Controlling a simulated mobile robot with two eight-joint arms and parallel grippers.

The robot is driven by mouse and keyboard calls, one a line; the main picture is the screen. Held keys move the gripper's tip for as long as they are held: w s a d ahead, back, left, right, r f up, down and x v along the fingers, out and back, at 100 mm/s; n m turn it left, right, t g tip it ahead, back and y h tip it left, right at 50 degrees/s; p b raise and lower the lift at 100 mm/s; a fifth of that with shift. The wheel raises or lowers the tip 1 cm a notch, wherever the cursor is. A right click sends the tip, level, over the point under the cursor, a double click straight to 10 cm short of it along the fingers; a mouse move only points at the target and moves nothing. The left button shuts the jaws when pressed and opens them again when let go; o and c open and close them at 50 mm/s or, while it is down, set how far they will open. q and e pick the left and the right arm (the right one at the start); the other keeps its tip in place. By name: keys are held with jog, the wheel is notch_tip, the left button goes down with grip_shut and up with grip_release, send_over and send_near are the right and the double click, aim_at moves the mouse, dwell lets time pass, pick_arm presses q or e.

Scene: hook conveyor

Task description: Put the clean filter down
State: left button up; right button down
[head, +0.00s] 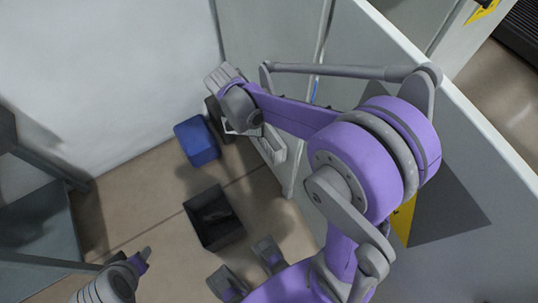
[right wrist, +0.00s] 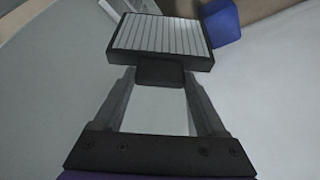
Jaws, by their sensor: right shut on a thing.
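The clean filter (right wrist: 160,38), a dark-framed block with white pleats, is in the right wrist view. My right gripper (right wrist: 160,78) is shut on the dark grip (right wrist: 160,72) at its near edge, and the filter sticks out beyond the fingertips. In the head view my right arm reaches to the upper middle, and its fingers and the filter cannot be made out clearly there. Part of my left arm shows at the lower left of the head view, without its fingers.
A blue box (head: 197,142) stands on the floor; it also shows behind the filter in the right wrist view (right wrist: 222,22). An open black bin (head: 215,240) with something dark inside stands nearer. A grey frame (head: 38,225) is at the left. A panel wall (head: 450,110) runs along the right.

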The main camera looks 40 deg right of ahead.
jog(key=d+f+m+g+h+b, duration=0.1)
jog(key=d+f+m+g+b, duration=0.3)
jog(key=d+m+b, duration=0.6)
pick_arm(q)
notch_tip(320, 180, down, 18)
jog(key=b, duration=0.4)
jog(key=shift+w+g, duration=0.3)
jog(key=shift+w, duration=0.15)
pick_arm(e)
notch_tip(320, 180, down, 18)
jog(key=shift+s+a+r, duration=0.2)
jog(key=shift+s, duration=0.2)
jog(key=shift+f, duration=0.15)
grip_release()
pick_arm(q)
jog(key=shift+f, duration=0.15)
